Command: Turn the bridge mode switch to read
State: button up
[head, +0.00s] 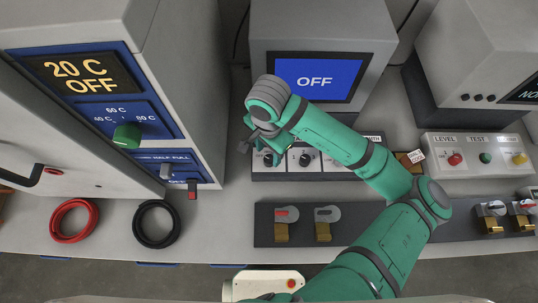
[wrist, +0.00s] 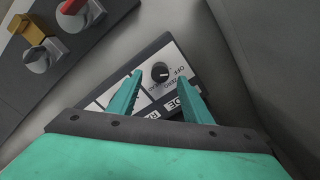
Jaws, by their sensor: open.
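The mode switch is a black round knob (wrist: 160,72) on a white panel, with OFF, ZERO and READ printed beside it, upside down in the wrist view. In the head view the switch panel (head: 305,160) stands below a blue screen (head: 314,78) that reads OFF; the leftmost knob is mostly hidden by my gripper. My gripper (wrist: 158,80) is open and empty. Its two green fingers appear on either side of the knob in the wrist view; I cannot tell whether they touch it. My gripper (head: 262,143) also shows in the head view, above the panel's left end.
A tall cabinet (head: 180,90) with an open door stands left. Red and black cable coils (head: 74,221) lie on the bench. A button box (head: 475,157) is right.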

aim_at(269, 158)
jog(key=shift+w+d+f, duration=0.1)
jog(key=shift+d+f, duration=0.05)
jog(key=shift+f, duration=1.95)
jog(key=c, duration=1.1)
